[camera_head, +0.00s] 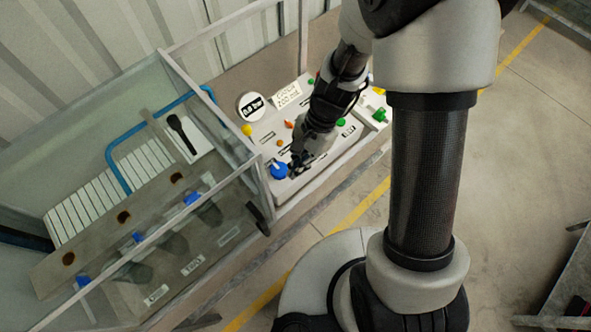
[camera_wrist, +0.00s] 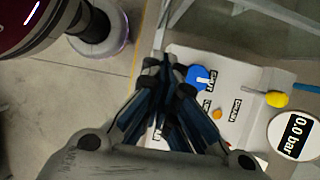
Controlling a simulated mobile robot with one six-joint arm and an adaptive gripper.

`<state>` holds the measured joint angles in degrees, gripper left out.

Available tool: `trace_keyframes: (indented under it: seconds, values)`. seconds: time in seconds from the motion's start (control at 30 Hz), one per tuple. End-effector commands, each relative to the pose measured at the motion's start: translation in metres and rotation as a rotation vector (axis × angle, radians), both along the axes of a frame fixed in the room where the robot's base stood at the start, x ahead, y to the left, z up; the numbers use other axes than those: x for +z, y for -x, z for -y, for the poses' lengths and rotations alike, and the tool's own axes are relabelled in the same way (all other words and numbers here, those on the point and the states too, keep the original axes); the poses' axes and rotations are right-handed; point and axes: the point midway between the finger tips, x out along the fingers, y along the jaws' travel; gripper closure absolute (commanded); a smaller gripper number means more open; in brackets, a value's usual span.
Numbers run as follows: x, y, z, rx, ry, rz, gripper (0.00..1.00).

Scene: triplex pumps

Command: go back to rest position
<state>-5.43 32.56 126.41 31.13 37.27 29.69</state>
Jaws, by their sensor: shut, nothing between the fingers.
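My gripper (camera_head: 297,166) is over the front edge of the light control panel (camera_head: 262,134), close to a blue round knob (camera_head: 279,170). In the wrist view the fingers of my gripper (camera_wrist: 168,72) are together with nothing between them. The blue knob (camera_wrist: 201,78) shows just right of the fingertips there. From these views I cannot tell whether the fingertips touch the knob. My arm reaches down from the upper right in the head view and hides part of the panel.
A yellow knob (camera_head: 247,130), a green knob (camera_head: 341,122) and a round gauge (camera_head: 251,106) sit on the panel; the gauge (camera_wrist: 294,134) reads 0.0 bar. A transparent-walled enclosure (camera_head: 190,85) with pump parts and a blue pipe (camera_head: 112,160) stands left. Floor at right (camera_head: 530,180) is mostly free.

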Motion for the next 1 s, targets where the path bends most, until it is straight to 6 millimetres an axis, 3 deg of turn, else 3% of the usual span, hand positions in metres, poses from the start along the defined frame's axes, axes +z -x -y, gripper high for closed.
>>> trace_keyframes:
  seconds: [0.1,0.23,0.67,0.77,1.0]
  values:
    - [0.024,-0.006,0.007,0.000,0.000,0.003,1.00]
    - [0.039,-0.010,0.012,0.000,0.000,0.001,1.00]
    - [0.049,-0.012,0.016,0.006,0.000,0.006,1.00]
    - [0.055,-0.012,0.019,0.038,0.001,0.042,1.00]
    - [0.094,0.002,0.040,0.267,0.029,0.265,1.00]
